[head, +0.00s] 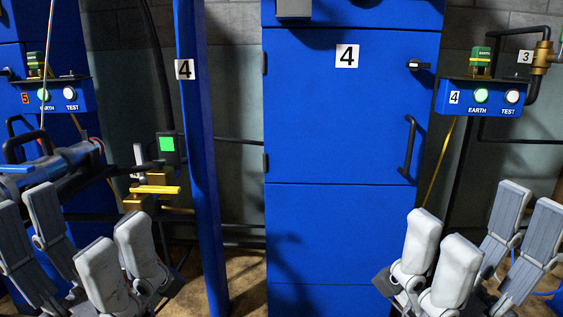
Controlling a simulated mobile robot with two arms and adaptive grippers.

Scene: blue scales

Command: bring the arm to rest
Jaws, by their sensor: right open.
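My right gripper (484,220) is at the lower right with its grey fingers pointing up. Its two finger pairs stand well apart, and nothing shows between them. My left gripper (70,222) is at the lower left, also with its fingers up and apart, and it looks empty. Both grippers show in front of the blue equipment, and neither is seen holding anything. The arm links behind the grippers are mostly out of the picture.
A tall blue cabinet (345,140) marked 4 with a black door handle (409,146) stands in the middle. A blue post (200,160) stands left of it. Blue EARTH/TEST boxes hang at the right (453,97) and left (55,98). Yellow and brass fittings (157,189) sit near my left gripper.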

